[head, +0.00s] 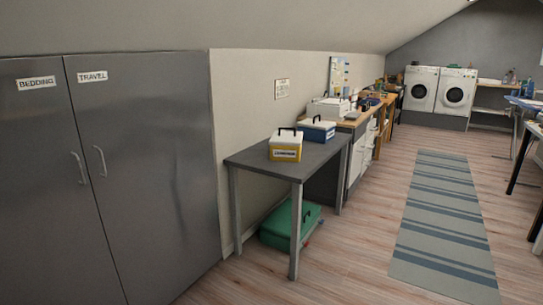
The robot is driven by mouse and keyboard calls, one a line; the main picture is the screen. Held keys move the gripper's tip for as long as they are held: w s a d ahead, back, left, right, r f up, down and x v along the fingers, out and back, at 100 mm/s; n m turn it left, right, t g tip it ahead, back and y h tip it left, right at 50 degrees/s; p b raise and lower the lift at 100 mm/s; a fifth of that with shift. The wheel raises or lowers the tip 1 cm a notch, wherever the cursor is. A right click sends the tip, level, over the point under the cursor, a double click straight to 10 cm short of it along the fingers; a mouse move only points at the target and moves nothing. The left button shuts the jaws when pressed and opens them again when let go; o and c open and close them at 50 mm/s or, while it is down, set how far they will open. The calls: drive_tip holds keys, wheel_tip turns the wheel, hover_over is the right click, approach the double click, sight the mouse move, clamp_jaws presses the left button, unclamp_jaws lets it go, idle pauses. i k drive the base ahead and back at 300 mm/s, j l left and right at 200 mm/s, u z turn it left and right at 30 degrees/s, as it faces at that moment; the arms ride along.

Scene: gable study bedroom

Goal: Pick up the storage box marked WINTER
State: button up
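No box that I can read as WINTER is in view. A yellow storage box (277,153) with a white lid and black handle stands on the grey table (240,159). Its front label is too small to read surely. A blue storage box (318,133) with a white lid and black handle stands just behind it, and I see no readable label on it. A green case (275,230) lies on the floor under the table, partly hidden by a table leg. My gripper is not in view.
Grey cabinet doors marked BEDDING (36,82) and TRAVEL (93,76) are shut at left. A cluttered counter (352,123) runs behind the table. Two white washing machines (438,89) stand at the back. Open floor with a striped rug (443,222) lies at right, beside desks.

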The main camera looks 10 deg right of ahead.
sight(320, 131)
drive_tip(key=i+l, duration=0.25)
drive_tip(key=l, duration=0.25)
drive_tip(key=i+l, duration=0.2)
drive_tip(key=l, duration=0.35)
drive_tip(key=i+l, duration=0.25)
drive_tip(key=l, duration=0.25)
drive_tip(key=i+l, duration=0.25)
drive_tip(key=l, duration=0.3)
drive_tip(key=i+l, duration=0.2)
drive_tip(key=l, duration=0.3)
drive_tip(key=i+l, duration=0.25)
drive_tip(key=l, duration=0.25)
drive_tip(key=i+l, duration=0.25)
drive_tip(key=l, duration=0.3)
drive_tip(key=i+l, duration=0.2)
drive_tip(key=l, duration=0.3)
drive_tip(key=i+l+u, duration=0.25)
drive_tip(key=i+l, duration=1)
drive_tip(key=i, duration=0.05)
